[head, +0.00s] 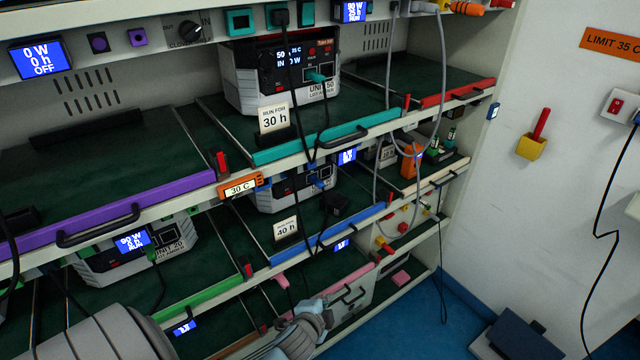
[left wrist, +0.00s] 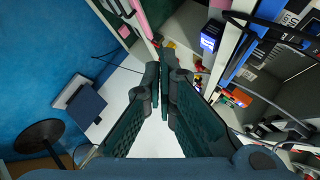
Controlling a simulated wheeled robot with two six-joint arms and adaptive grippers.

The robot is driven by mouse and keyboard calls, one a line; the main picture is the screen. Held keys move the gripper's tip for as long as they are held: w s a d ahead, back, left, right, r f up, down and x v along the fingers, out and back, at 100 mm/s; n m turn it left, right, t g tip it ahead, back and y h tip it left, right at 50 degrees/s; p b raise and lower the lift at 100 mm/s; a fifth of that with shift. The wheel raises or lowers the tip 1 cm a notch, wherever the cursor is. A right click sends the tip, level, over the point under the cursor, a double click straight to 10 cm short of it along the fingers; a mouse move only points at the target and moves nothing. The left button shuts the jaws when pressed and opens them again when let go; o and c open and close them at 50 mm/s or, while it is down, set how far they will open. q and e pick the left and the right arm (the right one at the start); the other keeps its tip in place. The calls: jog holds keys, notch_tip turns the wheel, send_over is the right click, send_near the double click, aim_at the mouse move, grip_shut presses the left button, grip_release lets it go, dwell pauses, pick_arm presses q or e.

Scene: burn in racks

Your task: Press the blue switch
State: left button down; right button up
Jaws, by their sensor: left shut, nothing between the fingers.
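A small blue switch-like piece (head: 493,111) with a pale edge sits on the right end post of the rack, in the head view. I cannot tell its setting, and I cannot make it out in the left wrist view. My left gripper (head: 322,303) is low in front of the rack, by the pink-edged bottom shelf, well below and left of that piece. In the left wrist view its dark fingers (left wrist: 164,62) meet at the tips, shut with nothing between them. My right gripper is not in view.
The rack holds grey units, including one (head: 285,75) behind a "RUN FOR 30 h" card (head: 274,118). Drawer handles and hanging cables stick out in front. A yellow holder (head: 531,147) and a red-switched box (head: 618,106) are on the right wall.

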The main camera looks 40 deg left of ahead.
aim_at(312, 162)
pick_arm(q)
notch_tip(312, 162, up, 29)
jog(key=w+a+m+t+y, duration=0.2)
jog(key=t+y, duration=0.2)
jog(key=t, duration=0.1)
jog(key=shift+a+f+p, duration=0.15)
jog(key=shift+a+p, duration=0.2)
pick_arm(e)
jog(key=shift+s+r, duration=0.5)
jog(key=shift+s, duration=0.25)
pick_arm(q)
jog(key=shift+w, duration=0.15)
jog(key=s+a+x, duration=0.1)
jog(key=a+x, duration=0.1)
jog(key=x, duration=1)
jog(key=shift+a+p, duration=0.3)
jog(key=shift+a, duration=0.2)
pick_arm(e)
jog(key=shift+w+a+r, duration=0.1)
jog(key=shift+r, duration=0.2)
